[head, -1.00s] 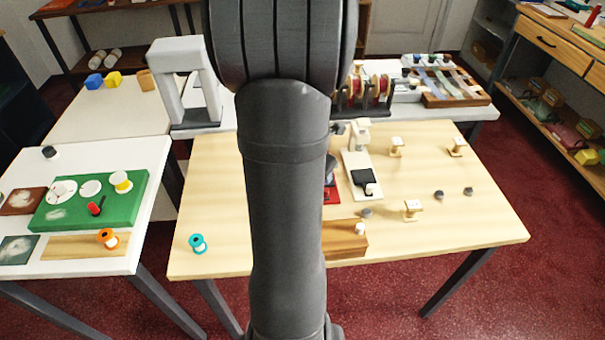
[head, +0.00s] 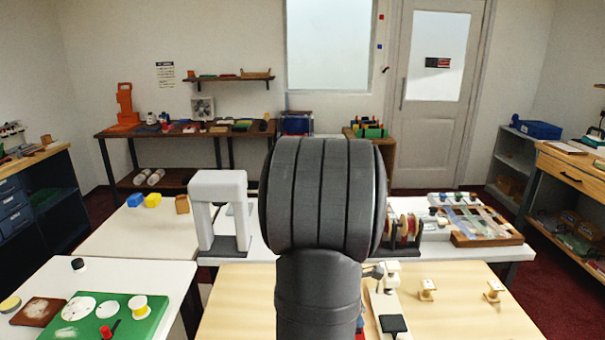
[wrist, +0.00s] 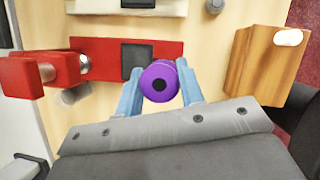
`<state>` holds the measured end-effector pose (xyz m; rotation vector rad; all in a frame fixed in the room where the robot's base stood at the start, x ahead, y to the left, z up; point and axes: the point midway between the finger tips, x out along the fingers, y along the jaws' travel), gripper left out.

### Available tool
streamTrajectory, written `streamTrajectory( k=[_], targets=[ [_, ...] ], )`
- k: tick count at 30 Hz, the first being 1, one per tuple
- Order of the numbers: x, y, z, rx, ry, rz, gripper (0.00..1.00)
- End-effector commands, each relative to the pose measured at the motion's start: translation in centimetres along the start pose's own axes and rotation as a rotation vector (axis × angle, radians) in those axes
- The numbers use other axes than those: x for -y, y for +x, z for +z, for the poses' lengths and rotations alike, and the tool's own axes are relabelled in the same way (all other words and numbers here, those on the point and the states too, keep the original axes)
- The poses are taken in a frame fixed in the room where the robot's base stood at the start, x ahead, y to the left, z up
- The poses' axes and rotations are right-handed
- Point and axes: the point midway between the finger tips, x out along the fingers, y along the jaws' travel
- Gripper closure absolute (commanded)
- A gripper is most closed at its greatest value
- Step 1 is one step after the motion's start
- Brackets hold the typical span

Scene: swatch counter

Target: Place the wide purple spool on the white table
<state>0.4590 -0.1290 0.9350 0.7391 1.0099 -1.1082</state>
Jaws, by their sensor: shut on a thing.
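The purple spool (wrist: 160,82) shows in the wrist view with its round end, which has a dark centre hole, facing the camera. My gripper (wrist: 160,92) is shut on it, with one light blue finger on each side. In the head view my dark arm covers the gripper and the spool. The white table (head: 167,270) stands at the lower left of the head view, with a green mat (head: 140,310) on it.
Below the gripper, the wrist view shows a red device (wrist: 100,58) and a wooden block (wrist: 262,65) on the wooden table (head: 470,325). A grey-white arch (head: 219,190) stands behind. A black-and-white knob (head: 78,265) stands on the white table near the mat.

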Motion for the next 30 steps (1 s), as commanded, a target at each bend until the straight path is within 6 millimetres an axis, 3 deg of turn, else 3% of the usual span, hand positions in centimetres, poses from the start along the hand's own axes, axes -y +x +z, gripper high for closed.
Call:
streamTrajectory(
  k=[17,30],
  targets=[
    [-7.4,1.9,-4.5,0.000,0.913,-0.382,0.90],
    [-12.1,2.7,-9.6,-0.002,1.547,-0.644,0.90]
  ],
)
